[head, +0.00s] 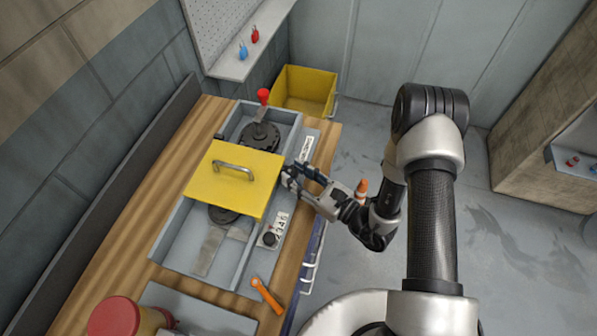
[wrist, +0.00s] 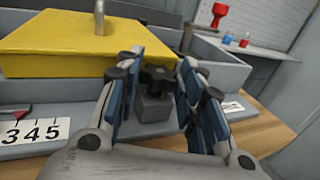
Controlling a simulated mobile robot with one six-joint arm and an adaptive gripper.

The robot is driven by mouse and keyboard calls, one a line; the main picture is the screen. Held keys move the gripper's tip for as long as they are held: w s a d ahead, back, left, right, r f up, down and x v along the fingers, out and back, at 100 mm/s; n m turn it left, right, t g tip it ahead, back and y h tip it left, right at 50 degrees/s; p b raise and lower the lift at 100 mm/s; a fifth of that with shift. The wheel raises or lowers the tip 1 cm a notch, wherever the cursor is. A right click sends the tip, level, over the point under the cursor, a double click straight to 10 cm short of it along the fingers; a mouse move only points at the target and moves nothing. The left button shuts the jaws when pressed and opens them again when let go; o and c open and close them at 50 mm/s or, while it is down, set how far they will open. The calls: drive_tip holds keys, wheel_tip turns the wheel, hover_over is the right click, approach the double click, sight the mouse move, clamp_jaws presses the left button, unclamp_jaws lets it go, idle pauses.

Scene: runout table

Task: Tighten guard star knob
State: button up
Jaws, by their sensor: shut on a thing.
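The yellow guard (head: 205,185), with a metal handle (head: 233,167), lies across the middle of the grey trough unit. In the wrist view the guard (wrist: 65,50) fills the upper left. A black star knob (wrist: 158,76) sits on a small grey block (wrist: 152,105) just below the guard's edge. My gripper (head: 288,178) is at the guard's right side in the head view. The knob is hidden by my gripper in the head view.
A number plate (head: 281,224) and a dark round knob (head: 269,239) are on the unit's right ledge. An orange tool (head: 266,295) lies near the front. A red-topped lever (head: 263,97) stands behind the guard. A yellow bin (head: 304,91) is beyond the table. Floor to the right is mostly clear.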

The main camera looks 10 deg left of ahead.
drive_tip(key=shift+s+a+m+t+h, duration=0.2)
drive_tip(key=shift+m+t+h, duration=0.35)
drive_tip(key=shift+t, duration=0.25)
drive_tip(key=shift+m, duration=0.25)
drive_tip(key=o, duration=1.1)
drive_tip(key=shift+c, duration=0.2)
drive_tip(key=v, duration=1.2)
drive_tip(key=shift+s, duration=0.15)
drive_tip(key=shift+a, duration=0.1)
